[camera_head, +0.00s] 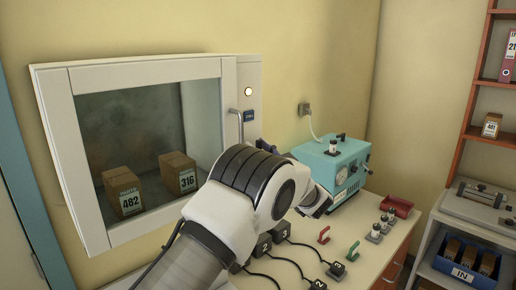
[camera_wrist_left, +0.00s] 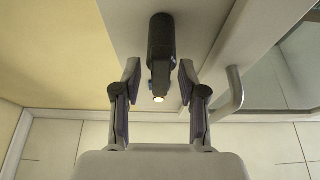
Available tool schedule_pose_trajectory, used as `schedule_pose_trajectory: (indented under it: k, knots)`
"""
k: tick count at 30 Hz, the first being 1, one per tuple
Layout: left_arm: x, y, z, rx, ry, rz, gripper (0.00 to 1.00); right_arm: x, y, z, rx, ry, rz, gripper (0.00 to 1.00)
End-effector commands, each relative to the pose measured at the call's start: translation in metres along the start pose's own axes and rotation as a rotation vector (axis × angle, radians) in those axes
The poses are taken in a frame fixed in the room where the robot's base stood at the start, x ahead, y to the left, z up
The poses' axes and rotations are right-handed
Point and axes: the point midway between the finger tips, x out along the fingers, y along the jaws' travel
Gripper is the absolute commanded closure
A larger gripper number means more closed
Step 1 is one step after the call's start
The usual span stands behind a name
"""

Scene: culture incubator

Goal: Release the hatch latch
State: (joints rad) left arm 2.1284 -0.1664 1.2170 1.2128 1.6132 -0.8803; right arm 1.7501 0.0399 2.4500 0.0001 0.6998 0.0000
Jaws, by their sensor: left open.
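The hatch (camera_head: 145,66) is a white-framed window on the wall at left in the head view, its door flush in the frame. A grey bar handle (camera_head: 240,124) is on its right side; it also shows in the wrist view (camera_wrist_left: 236,90). In the wrist view a dark, upright grip, apparently the latch (camera_wrist_left: 160,40), is on the pale panel beside the handle. My left gripper (camera_wrist_left: 159,72) is open, with one finger on each side of the dark grip; I cannot tell whether they touch it. My right gripper is not in view.
Two cartons (camera_head: 123,191) sit behind the glass. A teal device (camera_head: 340,160) stands on the bench (camera_head: 385,250), with coloured handles and cabled blocks. Shelves (camera_head: 489,105) stand at right.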

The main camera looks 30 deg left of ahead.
Motion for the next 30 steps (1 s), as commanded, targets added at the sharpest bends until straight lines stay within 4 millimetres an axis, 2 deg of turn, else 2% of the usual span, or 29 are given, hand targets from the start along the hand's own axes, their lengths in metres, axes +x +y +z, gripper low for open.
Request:
schedule_pose_trajectory:
  k: [5, 12, 15, 19, 30]
  knots:
    - [-0.030, 0.001, 0.000, 0.002, 0.002, 0.005, 0.58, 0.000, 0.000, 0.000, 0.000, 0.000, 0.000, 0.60]
    - [-0.091, 0.001, 0.002, 0.002, 0.000, 0.003, 0.58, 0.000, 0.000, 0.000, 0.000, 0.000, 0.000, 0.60]
    - [-0.106, 0.001, 0.002, 0.002, -0.001, 0.002, 0.58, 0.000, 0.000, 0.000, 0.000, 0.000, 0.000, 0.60]
    - [-0.114, 0.000, 0.003, 0.002, -0.002, 0.000, 0.58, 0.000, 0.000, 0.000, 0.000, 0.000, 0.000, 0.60]
    - [-0.114, 0.000, 0.003, 0.001, -0.002, -0.001, 0.58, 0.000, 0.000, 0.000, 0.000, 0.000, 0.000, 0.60]
